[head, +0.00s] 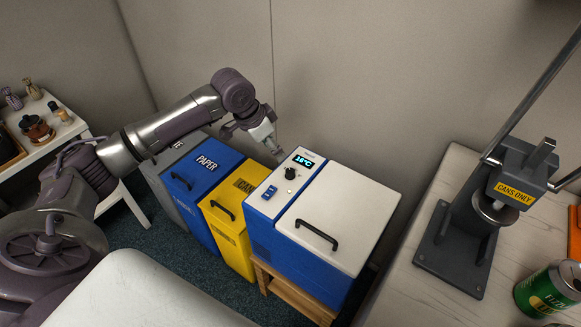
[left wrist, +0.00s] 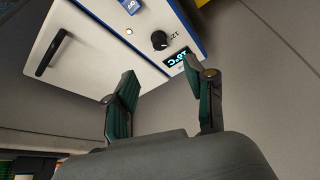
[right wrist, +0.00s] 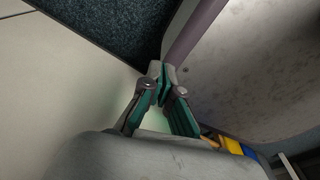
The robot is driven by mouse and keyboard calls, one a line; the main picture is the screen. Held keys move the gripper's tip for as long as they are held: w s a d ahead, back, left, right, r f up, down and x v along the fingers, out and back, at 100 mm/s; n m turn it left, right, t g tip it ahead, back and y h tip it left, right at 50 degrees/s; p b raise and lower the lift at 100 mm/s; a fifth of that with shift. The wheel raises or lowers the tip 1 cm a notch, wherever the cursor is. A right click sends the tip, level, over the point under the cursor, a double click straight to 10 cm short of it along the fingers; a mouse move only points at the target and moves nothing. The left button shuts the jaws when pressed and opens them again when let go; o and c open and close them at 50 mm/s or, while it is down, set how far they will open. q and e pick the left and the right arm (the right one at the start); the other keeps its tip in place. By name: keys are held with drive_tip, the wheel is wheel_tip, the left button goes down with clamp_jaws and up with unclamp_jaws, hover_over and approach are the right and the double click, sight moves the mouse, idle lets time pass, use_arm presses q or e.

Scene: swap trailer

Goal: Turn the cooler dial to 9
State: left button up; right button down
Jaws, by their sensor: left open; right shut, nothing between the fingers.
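The blue cooler with a white top (head: 345,205) stands against the wall. Its black dial (head: 290,173) sits on the white control panel, just below the lit display (head: 303,162). The display reads a two-digit °C value whose second digit I cannot read surely. The dial (left wrist: 160,40) and display (left wrist: 177,60) also show in the left wrist view. My left gripper (head: 275,148) is above the panel's far edge, apart from the dial; its open, empty fingers (left wrist: 160,72) show up close. My right gripper (right wrist: 163,74) is shut and empty, away from the cooler.
A blue switch (head: 270,192) is beside the dial, and a black handle (head: 316,235) is on the lid. Yellow (head: 232,235) and blue (head: 203,190) bins stand left of the cooler. A can crusher (head: 460,245) and green can (head: 548,290) are on the right counter.

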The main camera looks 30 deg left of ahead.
sight(289, 171)
use_arm(q)
drive_tip(key=x, duration=1.1)
drive_tip(key=shift+d+f, duration=0.1)
drive_tip(key=shift+f, duration=0.05)
drive_tip(key=shift+w+f, duration=0.25)
drive_tip(key=shift+f, duration=0.25)
use_arm(e)
drive_tip(key=shift+s+d+f, duration=0.3)
drive_tip(key=shift+s, duration=0.15)
use_arm(q)
clamp_jaws()
